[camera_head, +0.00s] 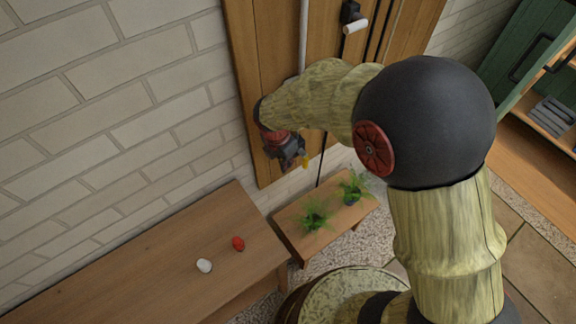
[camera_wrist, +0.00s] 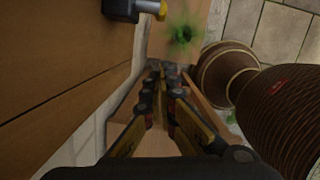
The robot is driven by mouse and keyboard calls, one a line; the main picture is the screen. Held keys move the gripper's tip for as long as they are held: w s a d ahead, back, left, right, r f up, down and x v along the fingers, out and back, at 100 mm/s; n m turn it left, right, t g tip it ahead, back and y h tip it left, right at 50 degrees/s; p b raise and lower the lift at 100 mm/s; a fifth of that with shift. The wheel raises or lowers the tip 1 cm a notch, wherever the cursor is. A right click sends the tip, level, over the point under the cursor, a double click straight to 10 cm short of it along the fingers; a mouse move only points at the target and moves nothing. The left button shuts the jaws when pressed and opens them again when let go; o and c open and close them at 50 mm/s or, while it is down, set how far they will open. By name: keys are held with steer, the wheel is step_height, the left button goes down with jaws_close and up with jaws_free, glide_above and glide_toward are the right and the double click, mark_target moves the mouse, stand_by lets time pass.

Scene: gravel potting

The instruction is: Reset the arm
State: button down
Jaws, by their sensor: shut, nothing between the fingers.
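My gripper (camera_head: 303,160) hangs in front of the wooden door panel (camera_head: 240,60), above and to the left of the small bench in the head view. In the wrist view its yellow-and-black fingers (camera_wrist: 164,78) come together, with nothing visible between them. My arm arches from the right side of the head view over to the wall, with the gripper pointing down. The gripper appears clear of the bench and the table.
A small wooden bench (camera_head: 292,238) carries two green plants (camera_head: 315,216) (camera_head: 353,188). A larger wooden table (camera_head: 140,270) holds a white stone-like object (camera_head: 205,265) and a red one (camera_head: 238,243). A green cabinet (camera_head: 532,45) stands at the upper right.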

steer(key=shift+a+r, duration=0.1)
steer(key=shift+r, duration=0.35)
steer(key=s+d+r+m+t, duration=0.2)
steer(key=s+d+r+m, duration=0.7)
steer(key=r+m, duration=0.3)
steer(key=s+d+r+m+t+y, duration=0.1)
steer(key=s+d+r+m+t, duration=0.1)
steer(key=s+d+r+m, duration=0.7)
step_height(320, 180, up, 3)
steer(key=s+m, duration=0.1)
steer(key=m, duration=0.5)
steer(key=shift+d, duration=0.2)
